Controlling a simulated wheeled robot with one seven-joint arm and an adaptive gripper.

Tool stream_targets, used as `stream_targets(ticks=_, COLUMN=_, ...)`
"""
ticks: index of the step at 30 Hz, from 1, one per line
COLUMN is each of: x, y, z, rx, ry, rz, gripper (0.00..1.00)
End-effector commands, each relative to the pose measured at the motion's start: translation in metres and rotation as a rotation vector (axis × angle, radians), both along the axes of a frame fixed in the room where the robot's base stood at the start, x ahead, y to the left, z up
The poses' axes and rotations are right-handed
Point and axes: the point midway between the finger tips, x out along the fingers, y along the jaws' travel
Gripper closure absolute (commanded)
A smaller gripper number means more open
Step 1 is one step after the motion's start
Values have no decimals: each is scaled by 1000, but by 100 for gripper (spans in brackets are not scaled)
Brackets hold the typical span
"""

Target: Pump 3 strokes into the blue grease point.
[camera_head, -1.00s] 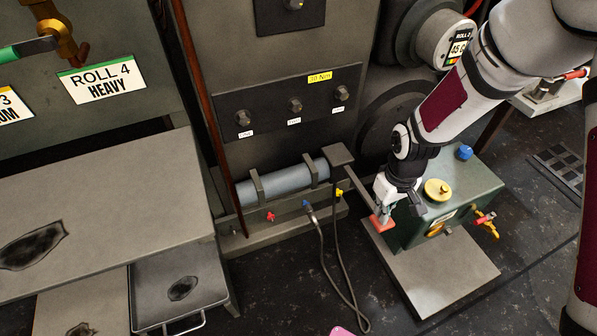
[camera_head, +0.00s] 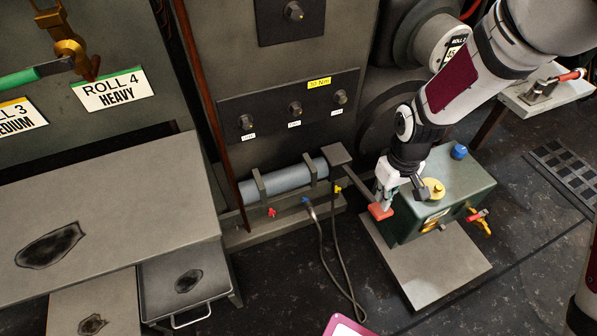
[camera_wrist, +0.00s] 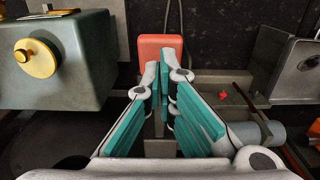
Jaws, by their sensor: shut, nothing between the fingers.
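The blue grease point (camera_head: 306,201) is on the machine's low front ledge, between a red point (camera_head: 272,212) and a yellow point (camera_head: 337,189). A hose (camera_head: 322,250) with a pale metal end meets the ledge at the blue point; the exact joint is too small to tell. The green pump box (camera_head: 455,195) stands at the right. Its orange-red handle pad (camera_head: 380,211) sticks out at the box's left side. My gripper (camera_head: 384,202) is shut and empty, at the pad. In the wrist view, the fingertips (camera_wrist: 165,62) overlap the lower edge of the pad (camera_wrist: 160,46); contact is unclear.
The pump box has a yellow cap (camera_head: 433,189), a blue knob (camera_head: 459,151) and a yellow-and-red valve (camera_head: 479,220). A grey slab (camera_head: 440,275) lies below it. A grey bench (camera_head: 110,220) fills the left. Dark floor is open between, apart from the hose loop.

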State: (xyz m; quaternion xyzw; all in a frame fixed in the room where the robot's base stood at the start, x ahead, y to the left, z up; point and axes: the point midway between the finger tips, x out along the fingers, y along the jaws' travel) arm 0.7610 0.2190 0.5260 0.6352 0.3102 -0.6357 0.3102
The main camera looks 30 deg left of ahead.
Motion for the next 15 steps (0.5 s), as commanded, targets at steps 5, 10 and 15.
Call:
stream_targets(ticks=5, x=0, y=0, z=-3, rx=0, ry=0, rz=0, gripper=100)
stream_targets(ticks=10, x=0, y=0, z=-13, rx=0, ry=0, rz=0, gripper=100)
stream_targets(ticks=15, x=0, y=0, z=-23, rx=0, ry=0, rz=0, gripper=100)
